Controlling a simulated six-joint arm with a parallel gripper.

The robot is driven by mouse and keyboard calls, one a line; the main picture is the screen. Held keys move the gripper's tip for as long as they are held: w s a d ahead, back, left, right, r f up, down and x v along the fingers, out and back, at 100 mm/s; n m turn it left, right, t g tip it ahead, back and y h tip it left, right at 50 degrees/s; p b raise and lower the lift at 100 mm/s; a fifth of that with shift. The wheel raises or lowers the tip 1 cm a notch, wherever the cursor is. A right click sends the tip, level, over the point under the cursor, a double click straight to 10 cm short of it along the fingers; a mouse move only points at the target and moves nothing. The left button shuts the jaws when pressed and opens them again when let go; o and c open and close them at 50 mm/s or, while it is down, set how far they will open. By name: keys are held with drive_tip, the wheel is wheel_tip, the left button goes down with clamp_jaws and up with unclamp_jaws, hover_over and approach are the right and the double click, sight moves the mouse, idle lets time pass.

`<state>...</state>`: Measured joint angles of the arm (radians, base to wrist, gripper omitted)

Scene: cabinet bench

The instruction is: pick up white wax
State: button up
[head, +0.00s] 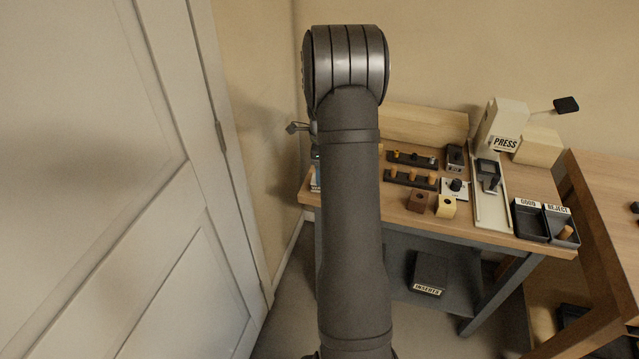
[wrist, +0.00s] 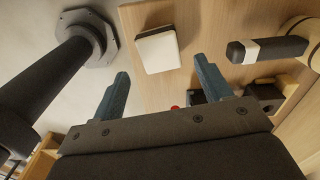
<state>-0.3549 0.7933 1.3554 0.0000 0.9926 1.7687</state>
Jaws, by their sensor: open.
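A white block with rounded corners and a dark lower side (wrist: 158,50), which looks like the white wax, lies near the edge of the wooden bench top in the wrist view. My gripper (wrist: 161,66) is open, its two blue-grey fingers spread and nothing between them. The block is ahead of the fingertips, apart from them in the picture. In the head view a small part of my gripper (head: 297,127) shows left of my arm, over the bench's left end. My arm hides much of that end, and I cannot make out the block there.
A dark bar with a white band (wrist: 265,50) lies right of the block. On the bench are peg racks (head: 410,178), a brown block (head: 418,201), a yellow block (head: 445,206), the press (head: 503,125) and good and reject trays (head: 530,223). A white door (head: 100,180) stands left.

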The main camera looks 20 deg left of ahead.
drive_tip(key=f, duration=0.5)
drive_tip(key=shift+a+f, duration=0.1)
drive_tip(key=shift+a, duration=0.25)
drive_tip(key=c, duration=1.1)
drive_tip(key=r, duration=0.4)
drive_tip(key=shift+d+r, duration=0.2)
drive_tip(key=shift+r, duration=0.1)
drive_tip(key=s+d+r, duration=0.2)
drive_tip(key=d+r, duration=0.4)
drive_tip(key=d, duration=0.5)
drive_tip(key=shift+r, duration=0.25)
drive_tip(key=shift+s, duration=0.1)
drive_tip(key=o, duration=0.4)
drive_tip(key=shift+c, duration=1.3)
